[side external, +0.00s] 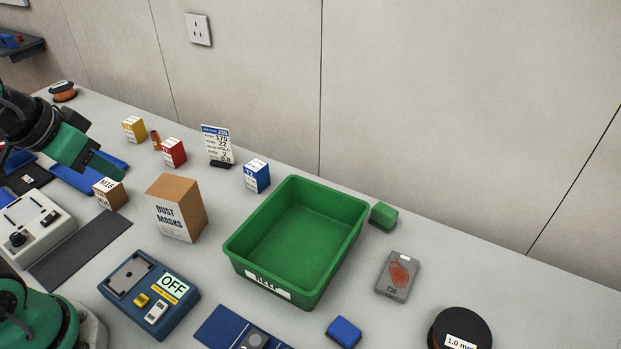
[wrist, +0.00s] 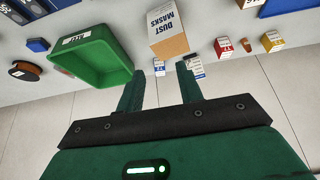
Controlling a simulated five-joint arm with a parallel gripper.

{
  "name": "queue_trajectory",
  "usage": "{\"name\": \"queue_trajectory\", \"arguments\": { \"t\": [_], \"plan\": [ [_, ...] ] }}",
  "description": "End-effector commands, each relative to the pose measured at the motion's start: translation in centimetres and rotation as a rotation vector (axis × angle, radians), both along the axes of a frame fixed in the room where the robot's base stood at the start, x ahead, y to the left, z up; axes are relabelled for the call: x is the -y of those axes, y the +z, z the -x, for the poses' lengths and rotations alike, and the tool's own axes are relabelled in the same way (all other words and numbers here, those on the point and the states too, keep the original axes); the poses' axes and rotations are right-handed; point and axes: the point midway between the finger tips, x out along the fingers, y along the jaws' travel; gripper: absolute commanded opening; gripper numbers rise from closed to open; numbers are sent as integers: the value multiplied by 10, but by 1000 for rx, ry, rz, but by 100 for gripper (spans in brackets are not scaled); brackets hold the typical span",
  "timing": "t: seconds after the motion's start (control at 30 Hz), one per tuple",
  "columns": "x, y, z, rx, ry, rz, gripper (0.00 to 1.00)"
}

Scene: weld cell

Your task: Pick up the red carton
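The red carton (side external: 174,152) is a small box with a white label. It stands upright on the bench toward the wall, between the yellow carton (side external: 134,129) and the white sign card (side external: 217,145). In the wrist view the red carton (wrist: 223,47) is right of the fingers and apart from them. My gripper (side external: 117,172) is at the left of the side view, raised above the bench. In the wrist view my gripper (wrist: 158,78) has its two green fingers spread, with nothing held between them.
A dust masks box (side external: 176,208) and a brown M16 carton (side external: 110,194) stand in front of the red carton. A blue carton (side external: 257,175) stands to its right, near the green bin (side external: 240,262). A small copper-coloured piece (side external: 156,140) is beside it. The wall is behind.

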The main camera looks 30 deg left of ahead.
Motion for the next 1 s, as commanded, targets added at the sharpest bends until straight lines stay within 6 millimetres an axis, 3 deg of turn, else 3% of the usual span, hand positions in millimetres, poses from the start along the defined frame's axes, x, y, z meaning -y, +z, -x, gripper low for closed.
{"name": "queue_trajectory", "arguments": {
  "t": [0.2, 0.33, 0.37, 0.77, 1.0],
  "plan": [
    [0, 0, 0, 0, 0, 0, 38],
    [0, 0, 0, 0, 0, 0, 64],
    [0, 0, 0, 0, 0, 0, 66],
    [-1, 2, -3, -5, 1, -2, 66],
    [-8, 9, -24, -41, 4, -15, 66]
  ]
}}
